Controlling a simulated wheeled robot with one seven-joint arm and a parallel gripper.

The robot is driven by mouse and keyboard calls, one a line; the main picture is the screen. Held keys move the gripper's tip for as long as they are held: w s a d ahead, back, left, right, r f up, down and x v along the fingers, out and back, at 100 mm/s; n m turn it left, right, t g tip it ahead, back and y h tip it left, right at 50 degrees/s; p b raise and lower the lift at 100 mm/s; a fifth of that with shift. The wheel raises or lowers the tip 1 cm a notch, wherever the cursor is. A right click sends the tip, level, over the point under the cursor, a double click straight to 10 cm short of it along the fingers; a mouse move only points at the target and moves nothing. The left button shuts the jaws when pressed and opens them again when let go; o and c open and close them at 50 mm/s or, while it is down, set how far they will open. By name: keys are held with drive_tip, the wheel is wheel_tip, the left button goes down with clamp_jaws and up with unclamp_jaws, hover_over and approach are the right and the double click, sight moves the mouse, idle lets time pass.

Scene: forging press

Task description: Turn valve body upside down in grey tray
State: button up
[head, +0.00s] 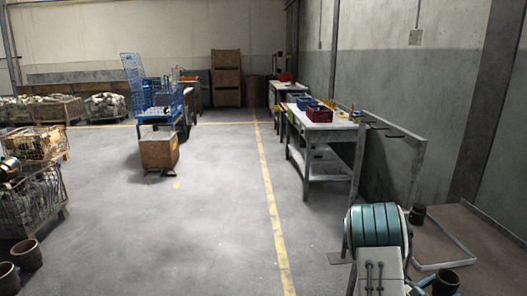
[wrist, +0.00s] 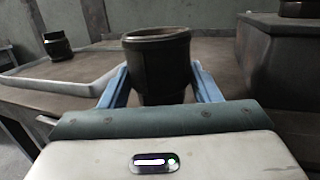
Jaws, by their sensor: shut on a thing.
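The valve body (wrist: 157,55) is a dark, hollow, round metal piece with a wide open rim facing up and a narrower lower part. My gripper (wrist: 160,78) is shut on it, one blue finger on each side, and holds it roughly upright. Its lower end is hidden behind the gripper housing. The grey tray (wrist: 70,76) lies to the left in the wrist view, apart from the held piece. A second dark piece (wrist: 57,45) stands at the tray's far side. In the head view the tray's rim (head: 447,265) shows at lower right, with a dark piece (head: 417,214) near it.
The tray lies on a brown bench top (head: 485,235). A dark block (wrist: 283,55) stands right of the held piece in the wrist view. A white workbench (head: 325,124) with a red bin (head: 319,113) is farther off along the right wall. The floor left of the yellow line is mostly clear.

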sight(448, 272)
drive_tip(key=shift+r+p, duration=2.25)
drive_tip(key=shift+r, duration=1.15)
wheel_tip(448, 272, up, 9)
drive_tip(key=p, duration=0.6)
drive_tip(key=shift+p, duration=0.3)
drive_tip(key=shift+m+g+b, duration=0.45)
drive_tip(key=shift+m+b, duration=2.1)
drive_tip(key=shift+b, duration=0.15)
drive_tip(key=shift+m+g+b, duration=0.45)
drive_tip(key=shift+m+b, duration=2.1)
drive_tip(key=shift+b, duration=0.1)
